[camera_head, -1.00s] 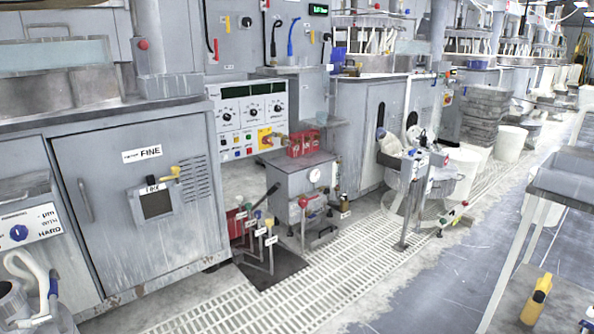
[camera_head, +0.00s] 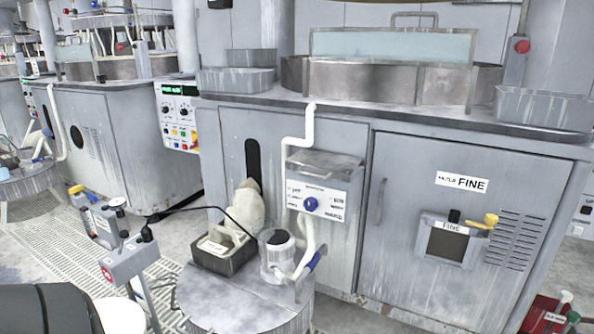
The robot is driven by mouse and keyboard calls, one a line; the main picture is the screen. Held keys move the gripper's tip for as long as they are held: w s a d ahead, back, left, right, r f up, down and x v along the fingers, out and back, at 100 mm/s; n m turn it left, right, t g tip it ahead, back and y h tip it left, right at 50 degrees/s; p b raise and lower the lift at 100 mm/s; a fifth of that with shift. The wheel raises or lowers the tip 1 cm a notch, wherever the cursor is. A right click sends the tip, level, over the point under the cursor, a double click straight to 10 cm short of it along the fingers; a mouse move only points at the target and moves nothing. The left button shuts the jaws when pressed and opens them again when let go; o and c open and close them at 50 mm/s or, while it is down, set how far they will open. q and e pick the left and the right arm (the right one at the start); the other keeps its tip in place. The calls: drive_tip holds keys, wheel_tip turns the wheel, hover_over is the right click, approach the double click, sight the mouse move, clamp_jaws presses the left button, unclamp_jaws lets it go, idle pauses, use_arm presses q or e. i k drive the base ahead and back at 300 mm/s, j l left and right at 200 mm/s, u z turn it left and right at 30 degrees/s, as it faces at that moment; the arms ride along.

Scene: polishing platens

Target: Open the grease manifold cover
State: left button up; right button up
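I cannot make out anything that is clearly the grease manifold or its cover. A grey cabinet door (camera_head: 400,235) labelled FINE is shut, with a small dark window panel (camera_head: 447,240) and a yellow handle (camera_head: 488,221) on it. To its left a grey control box (camera_head: 318,200) with a blue knob and a sloped metal top hangs on the cabinet front. Red parts with labelled tags (camera_head: 543,312) are cut off at the bottom right corner. Neither of my grippers is in view.
A round metal stand (camera_head: 240,305) in front of the cabinet carries a dark tray (camera_head: 224,254) and a clear container (camera_head: 278,250). A post with a small grey box (camera_head: 130,262) stands at left. White floor grating (camera_head: 75,235) runs at left. Metal basins (camera_head: 400,80) top the cabinet.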

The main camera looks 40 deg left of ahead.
sight(312, 163)
drive_tip(key=i+l+u, duration=0.15)
drive_tip(key=u, duration=0.25)
drive_tip(key=i+l+u, duration=0.25)
drive_tip(key=u, duration=0.2)
drive_tip(key=i+l+u, duration=0.2)
drive_tip(key=u, duration=0.2)
drive_tip(key=i+l+u, duration=0.15)
drive_tip(key=l+u, duration=0.15)
drive_tip(key=i+l+u, duration=0.1)
drive_tip(key=l+u, duration=0.5)
drive_tip(key=l, duration=0.15)
